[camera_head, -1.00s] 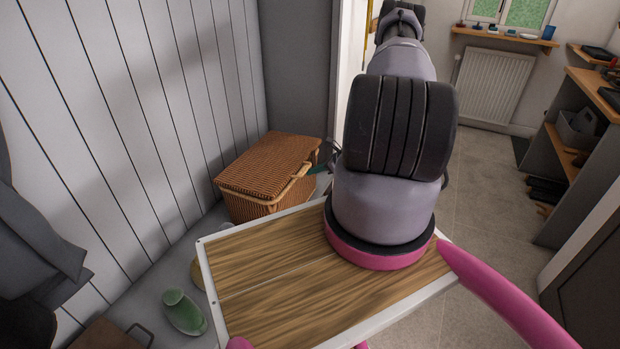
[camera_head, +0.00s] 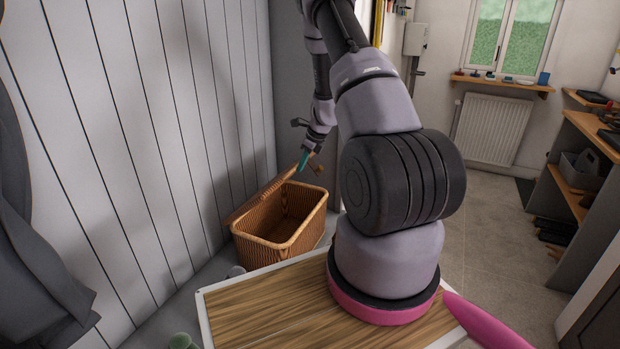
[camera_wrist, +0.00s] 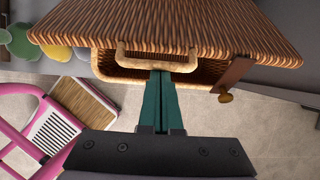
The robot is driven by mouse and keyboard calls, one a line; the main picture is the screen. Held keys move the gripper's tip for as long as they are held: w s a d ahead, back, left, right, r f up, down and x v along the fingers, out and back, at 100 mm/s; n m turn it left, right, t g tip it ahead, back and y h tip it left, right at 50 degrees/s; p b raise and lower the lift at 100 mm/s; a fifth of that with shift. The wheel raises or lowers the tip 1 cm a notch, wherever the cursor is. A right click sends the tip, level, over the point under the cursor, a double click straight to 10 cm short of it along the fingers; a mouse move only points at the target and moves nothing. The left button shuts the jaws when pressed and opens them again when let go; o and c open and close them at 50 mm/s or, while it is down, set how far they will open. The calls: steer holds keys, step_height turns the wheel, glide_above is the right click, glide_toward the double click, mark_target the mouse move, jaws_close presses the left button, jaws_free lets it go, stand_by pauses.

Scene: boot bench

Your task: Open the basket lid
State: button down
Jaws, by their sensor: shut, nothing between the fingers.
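The wicker basket (camera_head: 277,236) stands at the left by the grey panelled wall, and its inside shows empty in the head view. Its lid (camera_head: 262,196) is raised and tilted back toward the wall. In the wrist view the lid (camera_wrist: 165,28) fills the top, with its looped handle (camera_wrist: 157,62) at the front edge. My gripper (camera_head: 303,161) is at the lid's raised edge. In the wrist view my gripper (camera_wrist: 160,78) has its teal fingers together, with tips at the handle loop. Whether they touch the handle or lid is unclear.
A wooden toggle on a strap (camera_wrist: 228,84) hangs beside the basket front. A green object (camera_head: 183,342) and a grey rounded one (camera_head: 236,271) sit near the basket. The tiled floor (camera_head: 490,215) at the right is clear. A radiator and shelves stand farther back.

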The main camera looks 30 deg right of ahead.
steer(key=w+a+r+g+h, duration=0.1)
steer(key=w+a+r, duration=0.1)
steer(key=w+a+r+g+h, duration=0.1)
steer(key=w+a+r+g, duration=0.1)
steer(key=w, duration=0.1)
steer(key=shift+r+h, duration=0.4)
steer(key=w+a+r, duration=0.3)
steer(key=w+a, duration=0.1)
steer(key=w, duration=0.2)
steer(key=shift+a+r, duration=0.3)
steer(key=shift+a, duration=0.1)
steer(key=shift+d, duration=0.15)
